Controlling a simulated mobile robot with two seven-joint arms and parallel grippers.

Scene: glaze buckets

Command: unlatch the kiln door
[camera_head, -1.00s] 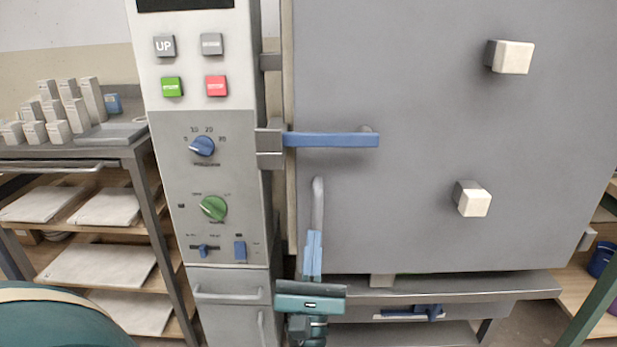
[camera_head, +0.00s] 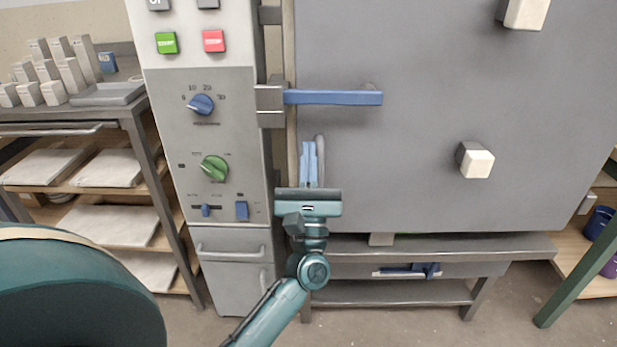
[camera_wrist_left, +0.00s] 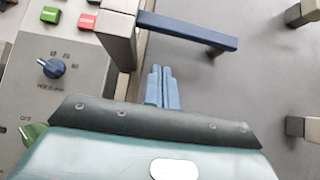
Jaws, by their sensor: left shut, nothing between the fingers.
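The kiln door (camera_head: 420,100) is a large grey panel. Its blue latch handle (camera_head: 335,97) lies horizontal, running right from a grey bracket (camera_head: 270,98) at the door's left edge. My left gripper (camera_head: 309,148) is shut and empty, pointing up just below the left part of the latch handle. In the left wrist view its blue fingers (camera_wrist_left: 162,78) lie together, and the latch handle (camera_wrist_left: 190,32) is above them, with a visible gap. A grey vertical door pull (camera_head: 321,160) is partly hidden behind the fingers. My right gripper is not in view.
The control panel (camera_head: 210,125) with knobs and buttons stands left of the door. Pale square blocks (camera_head: 475,160) stick out from the door. A shelf rack (camera_head: 130,115) stands at left and a green post (camera_head: 585,275) at lower right.

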